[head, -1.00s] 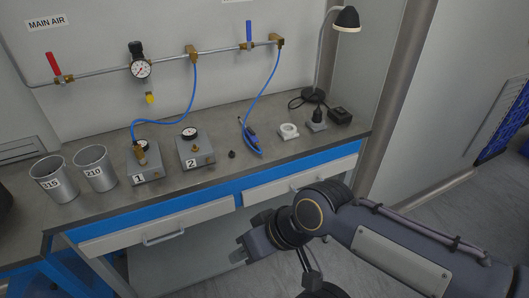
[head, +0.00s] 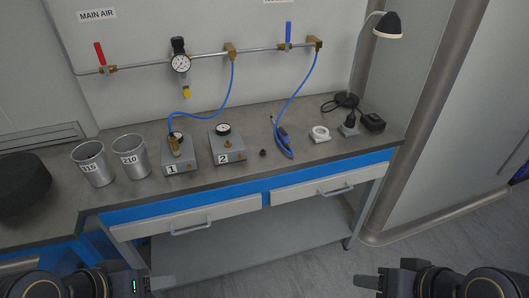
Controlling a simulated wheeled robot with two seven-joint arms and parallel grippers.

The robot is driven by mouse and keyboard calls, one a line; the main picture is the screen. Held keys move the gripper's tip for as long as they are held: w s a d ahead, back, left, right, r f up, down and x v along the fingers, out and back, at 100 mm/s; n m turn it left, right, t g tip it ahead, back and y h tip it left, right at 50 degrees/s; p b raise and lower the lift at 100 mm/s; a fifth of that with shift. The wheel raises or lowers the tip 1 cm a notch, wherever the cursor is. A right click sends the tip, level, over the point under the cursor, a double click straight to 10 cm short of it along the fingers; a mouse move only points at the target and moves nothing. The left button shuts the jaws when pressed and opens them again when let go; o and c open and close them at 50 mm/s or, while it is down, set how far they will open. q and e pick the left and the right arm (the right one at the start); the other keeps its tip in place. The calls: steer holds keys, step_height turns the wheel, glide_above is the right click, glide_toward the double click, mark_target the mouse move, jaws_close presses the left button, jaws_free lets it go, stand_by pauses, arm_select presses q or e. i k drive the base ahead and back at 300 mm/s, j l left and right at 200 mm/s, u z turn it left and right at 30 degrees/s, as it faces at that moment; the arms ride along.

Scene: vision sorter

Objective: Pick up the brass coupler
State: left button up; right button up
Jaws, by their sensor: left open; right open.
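A brass coupler (head: 174,146) on the end of a blue hose stands on the grey box marked 1 (head: 181,159). A smaller brass fitting (head: 224,145) shows on the box marked 2 (head: 227,157). Which of these the task means I cannot tell for sure. My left gripper (head: 162,283) is at the bottom left, in front of and below the bench, open and empty. My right gripper (head: 366,282) is at the bottom right, also open and empty. Both are well apart from the brass parts.
Metal cups marked 315 (head: 94,170) and 210 (head: 130,163) stand left of the boxes. A small black part (head: 263,153), a blue tool (head: 284,141), a white ring (head: 320,134) and a lamp (head: 388,25) are to the right. The bench front (head: 240,178) has two drawers.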

mark_target(174, 144)
steer(key=i+j+z, duration=0.1)
steer(key=j+z, duration=0.25)
steer(key=j, duration=0.15)
steer(key=j+z, duration=0.35)
steer(key=j, duration=0.15)
steer(key=j+z, duration=0.4)
steer(key=j, duration=0.15)
steer(key=i, duration=0.05)
